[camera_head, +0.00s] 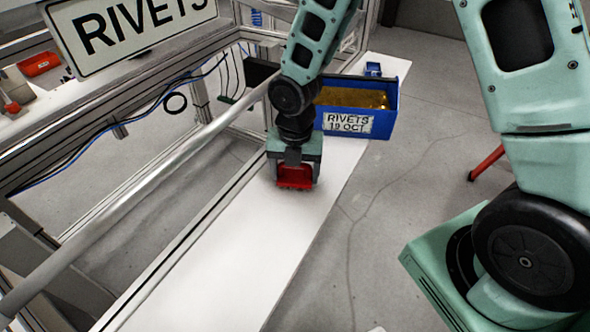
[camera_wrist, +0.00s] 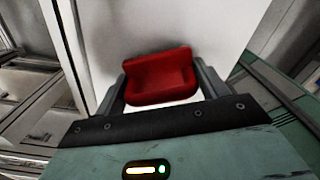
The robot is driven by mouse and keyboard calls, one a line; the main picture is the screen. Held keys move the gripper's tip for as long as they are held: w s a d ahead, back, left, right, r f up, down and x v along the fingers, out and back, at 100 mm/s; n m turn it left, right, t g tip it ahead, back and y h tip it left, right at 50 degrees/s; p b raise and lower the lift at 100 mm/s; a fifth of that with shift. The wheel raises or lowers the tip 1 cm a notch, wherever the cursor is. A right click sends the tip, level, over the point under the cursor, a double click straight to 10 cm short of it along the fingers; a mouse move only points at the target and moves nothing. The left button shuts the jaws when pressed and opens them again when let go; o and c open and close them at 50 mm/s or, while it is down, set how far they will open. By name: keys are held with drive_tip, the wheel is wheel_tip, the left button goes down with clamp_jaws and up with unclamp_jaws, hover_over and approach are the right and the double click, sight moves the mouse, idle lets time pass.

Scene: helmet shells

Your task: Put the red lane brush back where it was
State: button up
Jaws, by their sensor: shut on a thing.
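The red lane brush (camera_head: 295,177) is a small red piece between the fingers of my gripper (camera_head: 294,184). In the wrist view the red lane brush (camera_wrist: 160,78) sits between the two fingertips of my gripper (camera_wrist: 161,88), which are shut on its sides. My gripper points down over the white bench strip (camera_head: 225,265). I cannot tell whether the brush touches the white surface. Its underside is hidden.
A blue bin (camera_head: 385,118) labelled "RIVETS 19 OCT" stands behind my gripper to the right. A smaller blue box (camera_head: 373,69) is beyond it. A metal rail (camera_head: 150,180) runs along the left. The near white strip is clear.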

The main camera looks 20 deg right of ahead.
drive_tip(key=o, duration=0.9)
drive_tip(key=shift+f, duration=0.1)
wheel_tip(320, 180, up, 7)
drive_tip(key=shift+w+f, duration=0.1)
drive_tip(key=shift+r, duration=0.4)
drive_tip(key=shift+s+a+r+m, duration=0.15)
drive_tip(key=shift+s+r+m, duration=0.1)
drive_tip(key=shift+r+m, duration=0.05)
drive_tip(key=s+a+r+m, duration=0.2)
drive_tip(key=s+m, duration=0.4)
drive_tip(key=m, duration=0.1)
drive_tip(key=s+a+r+m, duration=0.2)
drive_tip(key=s+r+m, duration=0.1)
drive_tip(key=s+m, duration=0.4)
drive_tip(key=s+a+r+m, duration=0.2)
drive_tip(key=s+m, duration=0.4)
drive_tip(key=m, duration=0.1)
drive_tip(key=shift+s+r, duration=0.4)
